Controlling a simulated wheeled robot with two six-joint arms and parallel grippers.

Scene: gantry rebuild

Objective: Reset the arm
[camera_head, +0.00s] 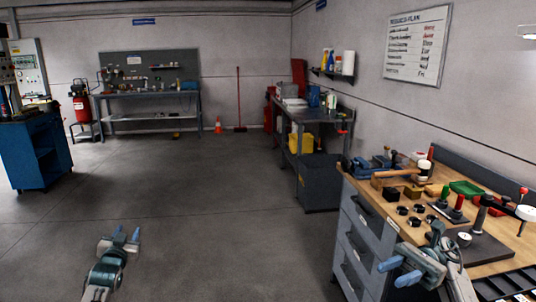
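My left gripper (127,232) is low at the left of the head view, over bare floor. Its two blue-grey fingers point away from me and stand apart, with nothing between them. My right gripper (397,271) is at the lower right, in front of the drawers of the wooden-topped workbench (376,200). Its fingers point left and are apart, with nothing seen between them. Whether the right arm touches the bench cannot be told.
A dark grey bin (319,183) stands beyond the bench. A blue cabinet (38,152) is at the left. The middle floor is clear.

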